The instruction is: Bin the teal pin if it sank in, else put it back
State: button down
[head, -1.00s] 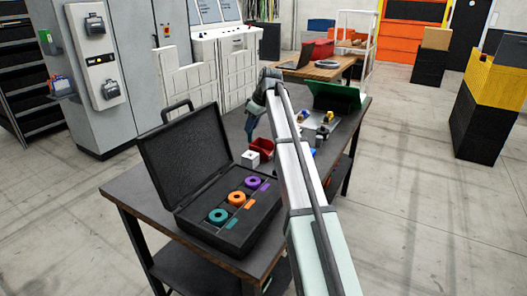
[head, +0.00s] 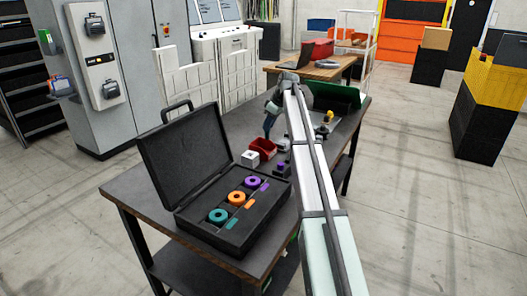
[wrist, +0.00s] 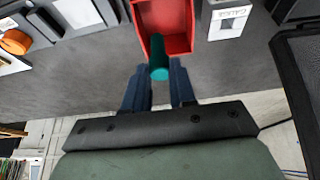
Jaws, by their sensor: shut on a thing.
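My gripper (wrist: 159,82) is shut on the teal pin (wrist: 158,62), which sticks out beyond the fingertips. In the wrist view the pin overlaps the near part of the red bin (wrist: 184,42); its height over the bin is hard to tell. In the head view my gripper (head: 268,134) is above the red bin (head: 266,149), and the pin cannot be made out. The inside of the bin that shows looks empty. A white gauge block (wrist: 228,22) stands right of the bin in the wrist view; it also shows in the head view (head: 250,159).
An open black case (head: 250,228) holds teal, orange and purple rings with matching tabs. A pallet with a yellow part (head: 326,118) lies farther back. A green panel (head: 337,93) stands behind it.

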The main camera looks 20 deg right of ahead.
jog(key=shift+f, duration=2.05)
jog(key=c, duration=0.8)
grip_release()
jog(key=shift+c, duration=0.2)
jog(key=v, duration=1.4)
